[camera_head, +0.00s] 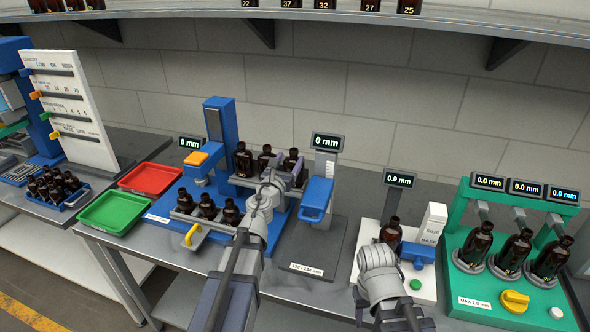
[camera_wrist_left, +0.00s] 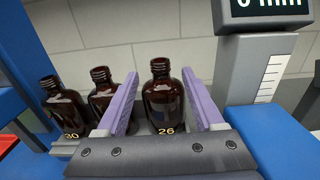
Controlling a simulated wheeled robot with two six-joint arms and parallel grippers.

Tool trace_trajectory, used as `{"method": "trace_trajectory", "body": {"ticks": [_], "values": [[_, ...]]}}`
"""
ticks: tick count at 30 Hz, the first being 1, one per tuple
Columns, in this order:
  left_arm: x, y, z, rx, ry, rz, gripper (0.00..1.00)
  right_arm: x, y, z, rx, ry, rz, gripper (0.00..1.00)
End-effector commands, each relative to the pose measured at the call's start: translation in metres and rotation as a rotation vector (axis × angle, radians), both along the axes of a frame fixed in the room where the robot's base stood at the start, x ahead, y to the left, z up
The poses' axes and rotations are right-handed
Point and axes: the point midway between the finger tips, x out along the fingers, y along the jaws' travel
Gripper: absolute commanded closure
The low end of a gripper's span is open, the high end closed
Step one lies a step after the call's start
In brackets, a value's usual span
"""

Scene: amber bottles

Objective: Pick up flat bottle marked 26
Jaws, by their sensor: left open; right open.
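The flat bottle marked 26 (camera_wrist_left: 162,104) is dark amber glass and stands upright in the left wrist view. In the head view it is the rightmost bottle (camera_head: 293,158) of the back row on the blue fixture. My left gripper (camera_head: 286,169) is open, its purple fingers on either side of this bottle.
A front row of bottles (camera_head: 208,207) stands nearer. A blue column (camera_head: 219,125) and a gauge post (camera_head: 325,165) flank the back row. A green fixture (camera_head: 472,215) holds more bottles at right.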

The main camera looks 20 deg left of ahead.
Motion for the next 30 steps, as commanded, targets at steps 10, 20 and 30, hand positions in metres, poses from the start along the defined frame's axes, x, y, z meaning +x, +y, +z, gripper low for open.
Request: {"method": "trace_trajectory", "body": {"ticks": [10, 20, 30], "values": [[0.025, -0.001, 0.0, -0.002, 0.0, 0.0, 0.31, 0.0, 0.0, 0.0, 0.0, 0.0, 0.0, 0.5], [0.061, -0.003, -0.004, -0.002, 0.0, 0.0, 0.31, 0.0, 0.0, -0.004, 0.0, 0.0, 0.0, 0.5], [0.076, -0.004, -0.003, -0.002, 0.0, 0.001, 0.31, 0.0, 0.0, -0.003, 0.0, 0.0, 0.0, 0.5]]}}
